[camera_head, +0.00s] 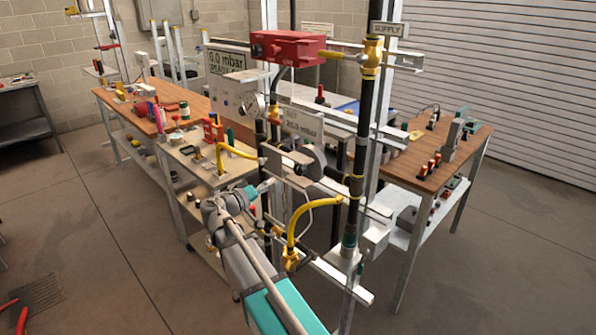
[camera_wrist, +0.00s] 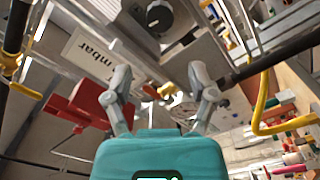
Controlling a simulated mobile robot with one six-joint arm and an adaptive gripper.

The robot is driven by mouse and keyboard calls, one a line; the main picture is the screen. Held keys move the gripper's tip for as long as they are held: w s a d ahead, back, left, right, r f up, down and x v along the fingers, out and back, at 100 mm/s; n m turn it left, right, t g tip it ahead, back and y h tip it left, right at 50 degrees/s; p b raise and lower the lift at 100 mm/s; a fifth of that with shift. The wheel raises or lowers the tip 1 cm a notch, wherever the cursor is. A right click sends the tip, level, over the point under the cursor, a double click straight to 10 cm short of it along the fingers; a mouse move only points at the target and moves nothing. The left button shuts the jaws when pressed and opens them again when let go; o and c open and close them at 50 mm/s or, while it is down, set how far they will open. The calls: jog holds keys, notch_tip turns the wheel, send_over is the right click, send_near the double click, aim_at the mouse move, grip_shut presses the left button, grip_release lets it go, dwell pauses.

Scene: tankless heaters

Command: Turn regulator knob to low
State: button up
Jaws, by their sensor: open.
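A round grey body with a dark round knob (camera_wrist: 158,16) at its centre shows at the top of the wrist view, and I take it for the regulator. In the head view my gripper (camera_head: 264,189) is small, in front of the frame and lower left of the regulator.
A red box (camera_head: 288,46) and a "SUPPLY" sign (camera_head: 388,29) are high on the frame. Cluttered workbenches flank the frame.

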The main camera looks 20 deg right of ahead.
aim_at(297, 170)
jog(key=x, duration=1.3)
jog(key=shift+d, duration=0.2)
jog(key=c, duration=0.9)
jog(key=shift+o, duration=0.2)
jog(key=shift+n, duration=0.9)
jog(key=o, duration=0.9)
jog(key=shift+c, duration=0.2)
